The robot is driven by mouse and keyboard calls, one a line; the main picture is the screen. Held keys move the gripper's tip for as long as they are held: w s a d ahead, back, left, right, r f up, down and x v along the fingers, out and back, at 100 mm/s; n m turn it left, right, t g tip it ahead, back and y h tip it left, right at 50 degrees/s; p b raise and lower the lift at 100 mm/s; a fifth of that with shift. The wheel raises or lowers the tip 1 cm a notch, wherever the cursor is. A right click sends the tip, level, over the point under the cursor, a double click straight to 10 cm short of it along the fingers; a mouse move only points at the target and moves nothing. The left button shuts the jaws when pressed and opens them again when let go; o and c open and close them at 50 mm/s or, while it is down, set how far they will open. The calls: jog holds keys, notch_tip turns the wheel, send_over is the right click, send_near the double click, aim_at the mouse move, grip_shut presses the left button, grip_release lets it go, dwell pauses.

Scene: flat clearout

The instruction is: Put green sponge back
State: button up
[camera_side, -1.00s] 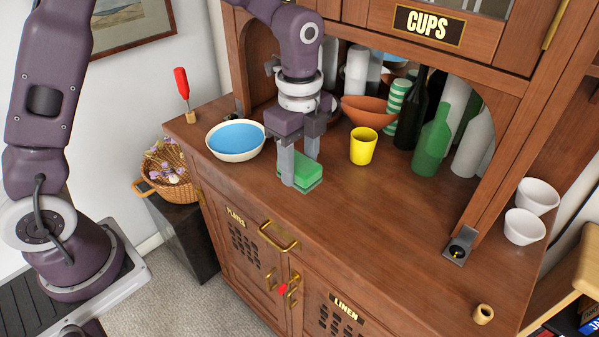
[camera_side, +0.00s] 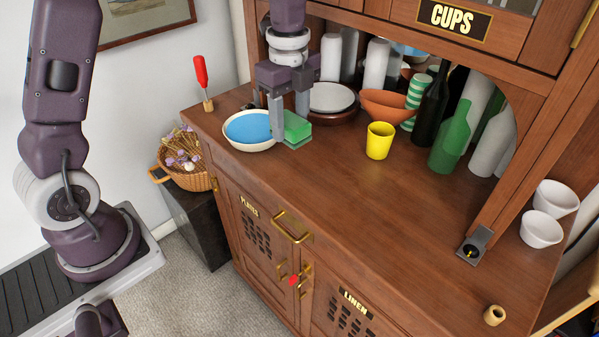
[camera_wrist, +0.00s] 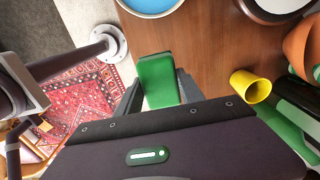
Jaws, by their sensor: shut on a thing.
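The green sponge (camera_side: 297,128) is a small block with a bright green top and a darker lower layer. My gripper (camera_side: 288,122) is shut on it and holds it up near the right rim of the white bowl with blue inside (camera_side: 250,130). In the wrist view the sponge (camera_wrist: 158,82) sits between the two grey fingers, with the bowl (camera_wrist: 150,5) at the top edge. Part of the sponge is hidden behind a finger in the side view.
A yellow cup (camera_side: 379,141) stands right of the sponge. Behind it are an orange bowl (camera_side: 385,104), bottles (camera_side: 452,138) and a round white-topped dish (camera_side: 332,97). A red-handled tool (camera_side: 201,75) stands at the left corner. The counter's front middle is clear.

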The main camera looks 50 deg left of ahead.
aim_at(287, 170)
jog(key=f, duration=0.3)
jog(key=a+f, duration=0.1)
jog(key=f, duration=0.5)
jog(key=shift+a+f, duration=0.25)
jog(key=shift+f, duration=0.1)
jog(key=o, duration=1.3)
jog(key=shift+f, duration=0.1)
